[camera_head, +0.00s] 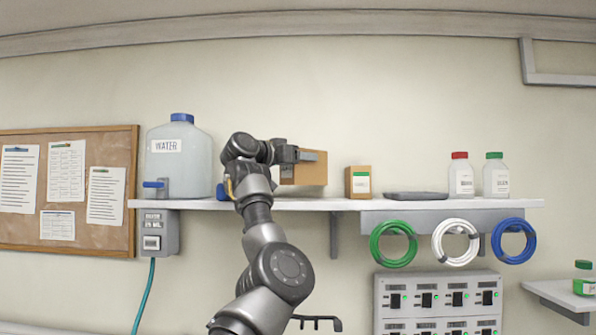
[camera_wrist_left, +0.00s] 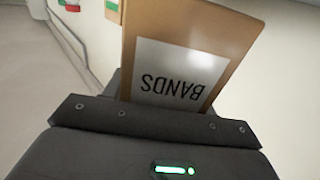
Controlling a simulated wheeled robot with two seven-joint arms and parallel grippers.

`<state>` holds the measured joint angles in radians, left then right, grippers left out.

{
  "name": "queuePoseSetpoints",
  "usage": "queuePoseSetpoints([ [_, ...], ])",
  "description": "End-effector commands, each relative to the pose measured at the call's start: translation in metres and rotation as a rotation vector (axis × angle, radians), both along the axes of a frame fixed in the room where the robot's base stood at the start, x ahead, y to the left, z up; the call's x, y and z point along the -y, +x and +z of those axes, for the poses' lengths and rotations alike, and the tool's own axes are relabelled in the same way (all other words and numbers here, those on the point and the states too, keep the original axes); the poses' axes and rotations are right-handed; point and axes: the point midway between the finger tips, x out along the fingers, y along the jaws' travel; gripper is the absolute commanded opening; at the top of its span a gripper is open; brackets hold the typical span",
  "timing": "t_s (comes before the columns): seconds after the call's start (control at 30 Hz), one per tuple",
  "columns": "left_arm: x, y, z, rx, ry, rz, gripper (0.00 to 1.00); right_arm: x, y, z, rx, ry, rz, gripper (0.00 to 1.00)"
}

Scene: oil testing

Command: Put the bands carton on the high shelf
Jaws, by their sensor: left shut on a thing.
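The bands carton (camera_head: 310,172) is a brown box at the level of the high shelf (camera_head: 290,204), between the water jug and a smaller carton. Its underside appears slightly above the shelf board, and I cannot tell whether they touch. My left gripper (camera_head: 300,157) is shut on the carton. In the left wrist view the carton (camera_wrist_left: 228,40) stands out from the jaws, with its white BANDS label (camera_wrist_left: 180,75) upside down in the picture.
A water jug (camera_head: 185,150) stands left on the shelf, close to my arm. To the right are a small green-labelled carton (camera_head: 358,183), a flat grey tray (camera_head: 416,196) and bottles with red (camera_head: 460,178) and green (camera_head: 496,178) caps. Coiled hoses (camera_head: 393,244) hang below.

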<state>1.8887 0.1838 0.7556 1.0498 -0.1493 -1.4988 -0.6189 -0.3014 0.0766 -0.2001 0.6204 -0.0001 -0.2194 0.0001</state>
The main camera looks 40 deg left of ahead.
Motion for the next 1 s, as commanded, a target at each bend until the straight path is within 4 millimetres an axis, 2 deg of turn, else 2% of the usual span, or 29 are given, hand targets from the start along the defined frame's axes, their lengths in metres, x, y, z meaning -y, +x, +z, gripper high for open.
queuePoseSetpoints([
  [0.1,-0.008,0.004,-0.009,-0.002,-0.003,0.002,0.32,0.001,-0.003,0.008,-0.005,-0.001,0.0,0.36],
  [0.3,-0.007,0.003,-0.031,-0.001,-0.002,0.002,0.32,0.003,-0.002,0.026,-0.004,-0.004,0.001,0.36],
  [0.43,-0.007,0.003,-0.039,-0.001,0.0,0.002,0.32,0.004,-0.002,0.026,-0.003,-0.005,0.001,0.36],
  [0.77,-0.007,0.003,-0.043,-0.001,0.0,0.002,0.32,0.005,0.001,0.021,0.0,-0.006,0.001,0.36],
  [0.8,-0.007,0.003,-0.042,-0.001,-0.001,0.001,0.59,0.005,0.001,0.022,0.0,-0.006,0.001,0.36],
  [0.93,-0.007,0.003,-0.042,-0.002,-0.001,0.001,0.76,0.005,0.001,0.022,0.0,-0.006,0.001,0.36],
  [1.0,-0.007,0.003,-0.042,-0.002,-0.001,0.001,0.78,0.005,0.001,0.022,0.0,-0.006,0.001,0.36],
])
